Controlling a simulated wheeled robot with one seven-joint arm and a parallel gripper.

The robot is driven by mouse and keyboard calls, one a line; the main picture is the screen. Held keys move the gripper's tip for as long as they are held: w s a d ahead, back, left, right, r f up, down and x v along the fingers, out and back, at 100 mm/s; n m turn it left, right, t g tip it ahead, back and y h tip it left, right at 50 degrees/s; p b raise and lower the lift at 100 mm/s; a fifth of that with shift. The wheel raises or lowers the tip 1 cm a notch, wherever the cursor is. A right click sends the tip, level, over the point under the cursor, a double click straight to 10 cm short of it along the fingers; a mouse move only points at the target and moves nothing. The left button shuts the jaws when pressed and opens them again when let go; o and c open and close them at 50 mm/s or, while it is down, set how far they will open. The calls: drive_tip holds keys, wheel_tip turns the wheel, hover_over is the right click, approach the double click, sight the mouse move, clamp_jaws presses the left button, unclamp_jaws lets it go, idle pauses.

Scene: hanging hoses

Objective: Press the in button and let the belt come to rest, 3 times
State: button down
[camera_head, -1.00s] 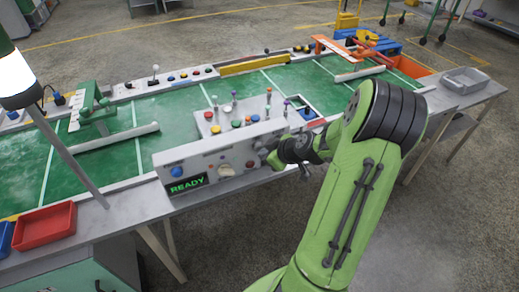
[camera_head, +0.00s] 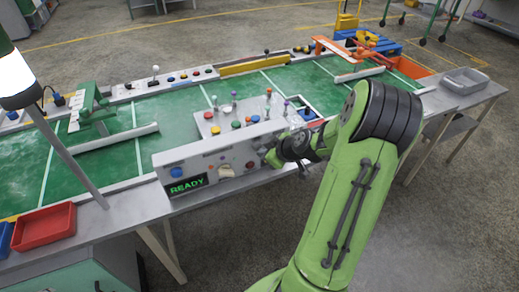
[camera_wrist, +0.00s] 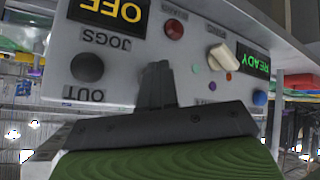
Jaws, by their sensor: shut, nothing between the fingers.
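The grey control panel (camera_head: 215,160) stands at the near edge of the green belt (camera_head: 165,110). Its display reads READY (camera_head: 188,186). My gripper (camera_head: 270,157) is at the panel's right end in the head view. In the wrist view, upside down, the shut, empty fingers (camera_wrist: 157,82) point at the panel face (camera_wrist: 130,65). A dark button (camera_wrist: 87,68) by the label OUT is beside the fingers. No button marked IN is visible; the fingers cover the panel area beside OUT. I cannot tell whether they touch it.
The panel face also has a red button (camera_wrist: 173,29), a cream knob (camera_wrist: 223,56) and a blue button (camera_wrist: 260,98). Knobs and levers stand on its top. A red tray (camera_head: 44,226) lies at left, a grey tray (camera_head: 465,80) at right.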

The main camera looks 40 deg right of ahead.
drive_tip(key=shift+w, duration=0.15)
idle(0.3)
drive_tip(key=shift+s+a+b, duration=0.25)
drive_tip(key=shift+s+b, duration=0.2)
drive_tip(key=shift+s, duration=0.45)
drive_tip(key=s+b, duration=0.1)
drive_tip(key=s, duration=0.1)
drive_tip(key=s+a, duration=0.1)
drive_tip(key=s, duration=0.1)
drive_tip(key=shift+s+a+b, duration=0.2)
drive_tip(key=shift+s+b, duration=0.2)
idle(3.5)
